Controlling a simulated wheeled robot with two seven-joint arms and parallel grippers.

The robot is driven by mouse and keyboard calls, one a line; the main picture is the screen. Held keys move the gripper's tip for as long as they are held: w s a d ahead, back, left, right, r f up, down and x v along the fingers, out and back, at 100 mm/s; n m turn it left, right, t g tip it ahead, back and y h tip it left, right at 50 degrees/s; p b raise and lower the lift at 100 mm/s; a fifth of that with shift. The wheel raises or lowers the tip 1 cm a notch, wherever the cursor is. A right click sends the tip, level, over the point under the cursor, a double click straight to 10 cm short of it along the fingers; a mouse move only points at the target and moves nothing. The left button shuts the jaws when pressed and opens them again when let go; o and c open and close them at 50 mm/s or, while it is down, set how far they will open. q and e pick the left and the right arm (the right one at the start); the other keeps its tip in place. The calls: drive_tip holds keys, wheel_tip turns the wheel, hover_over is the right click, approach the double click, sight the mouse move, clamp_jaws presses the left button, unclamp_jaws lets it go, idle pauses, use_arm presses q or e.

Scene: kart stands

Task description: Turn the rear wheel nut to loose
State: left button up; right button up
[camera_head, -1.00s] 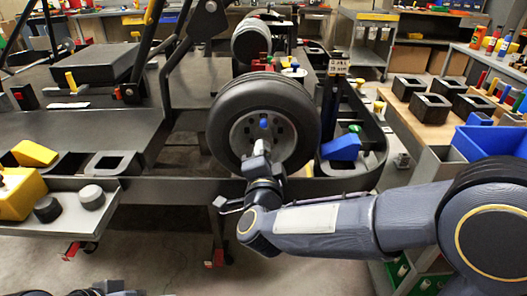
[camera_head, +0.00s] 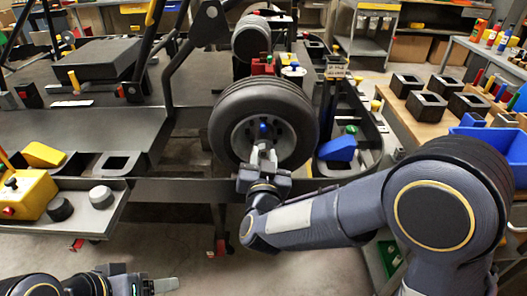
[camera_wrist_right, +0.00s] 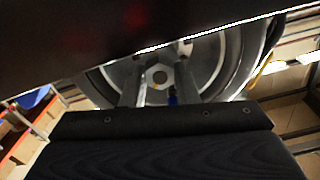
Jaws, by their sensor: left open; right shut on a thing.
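The rear wheel (camera_head: 230,112), a black tyre on a grey hub, stands upright at the centre of the head view. A blue mark (camera_head: 263,126) shows on the hub just above my right fingertips. My right gripper (camera_head: 263,153) reaches the hub from the front, its fingers at the hub's middle. In the right wrist view the two fingers lie either side of the hexagonal wheel nut (camera_wrist_right: 157,77), shut on it. A small blue piece (camera_wrist_right: 172,98) shows beside one finger. In the head view the gripper largely hides the nut. My left gripper (camera_head: 166,285) is open and empty at the bottom left.
A yellow box (camera_head: 28,192) and dark and grey knobs stand on the left tray (camera_head: 92,222). A blue block (camera_head: 338,149) sits in the holder right of the wheel. A blue bin (camera_head: 489,146) and black square holders stand on the right bench. Floor shows below the kart stand.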

drive_tip(key=n+p, duration=0.3)
drive_tip(key=n, duration=0.3)
drive_tip(key=shift+r+n+p, duration=0.1)
drive_tip(key=shift+n+p, duration=0.2)
drive_tip(key=n+p, duration=0.2)
drive_tip(key=n, duration=0.1)
drive_tip(key=shift+n+p, duration=0.65)
drive_tip(key=shift+n, duration=0.85)
drive_tip(key=shift+f, duration=0.2)
drive_tip(key=o, duration=1)
drive_tip(key=shift+r, duration=0.1)
drive_tip(key=s, duration=0.8)
drive_tip(key=shift+b, duration=0.3)
